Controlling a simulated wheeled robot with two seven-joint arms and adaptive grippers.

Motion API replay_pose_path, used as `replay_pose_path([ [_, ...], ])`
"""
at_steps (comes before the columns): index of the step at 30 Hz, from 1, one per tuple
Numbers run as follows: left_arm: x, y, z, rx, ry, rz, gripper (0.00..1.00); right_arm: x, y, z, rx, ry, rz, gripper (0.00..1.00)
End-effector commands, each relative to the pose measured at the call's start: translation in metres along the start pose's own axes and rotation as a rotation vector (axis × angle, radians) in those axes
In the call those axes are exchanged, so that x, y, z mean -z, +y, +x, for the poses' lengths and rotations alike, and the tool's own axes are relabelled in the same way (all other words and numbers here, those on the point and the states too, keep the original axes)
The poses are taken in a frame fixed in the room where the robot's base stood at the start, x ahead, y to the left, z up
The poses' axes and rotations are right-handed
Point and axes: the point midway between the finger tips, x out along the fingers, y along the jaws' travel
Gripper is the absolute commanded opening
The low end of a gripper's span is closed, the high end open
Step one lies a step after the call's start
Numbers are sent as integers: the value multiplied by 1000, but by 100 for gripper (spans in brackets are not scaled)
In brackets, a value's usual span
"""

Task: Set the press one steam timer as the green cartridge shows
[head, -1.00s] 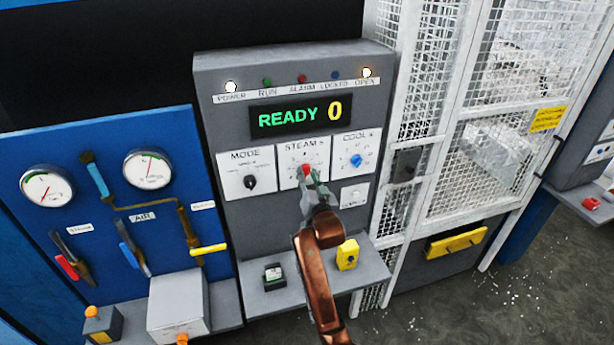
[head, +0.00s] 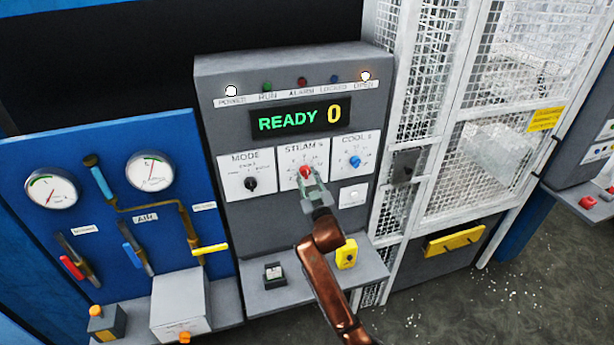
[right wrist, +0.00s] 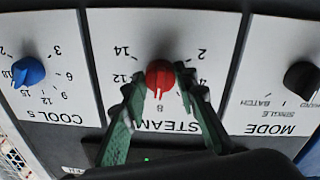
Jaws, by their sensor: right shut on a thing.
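The red steam timer knob (head: 305,172) sits in the middle white panel of the grey press console (head: 290,225). My right gripper (head: 309,179) is at the knob, its fingers on either side of it. In the right wrist view the picture is upside down, and the red knob (right wrist: 160,77) is between the green fingertips of the right gripper (right wrist: 161,84). My left gripper is not in view.
The mode knob (head: 250,184) and blue cool knob (head: 355,162) flank the steam panel. The display (head: 300,118) reads READY 0. A yellow block (head: 346,254) stands on the shelf. A white mesh guard (head: 440,150) is right, and a blue gauge panel (head: 100,210) left.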

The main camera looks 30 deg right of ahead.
Motion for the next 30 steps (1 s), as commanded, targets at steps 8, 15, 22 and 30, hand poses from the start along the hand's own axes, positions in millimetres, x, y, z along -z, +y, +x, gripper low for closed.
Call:
replay_pose_path([
  [8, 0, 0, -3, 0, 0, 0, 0, 2, 0, 0, 2, 9, -77, 3],
  [15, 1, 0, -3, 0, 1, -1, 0, 2, 0, 0, 2, 10, -87, 3],
  [22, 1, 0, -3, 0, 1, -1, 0, 2, 0, 0, 2, 10, -86, 28],
  [30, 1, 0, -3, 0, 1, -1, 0, 1, 1, 0, 2, 8, -85, 45],
])
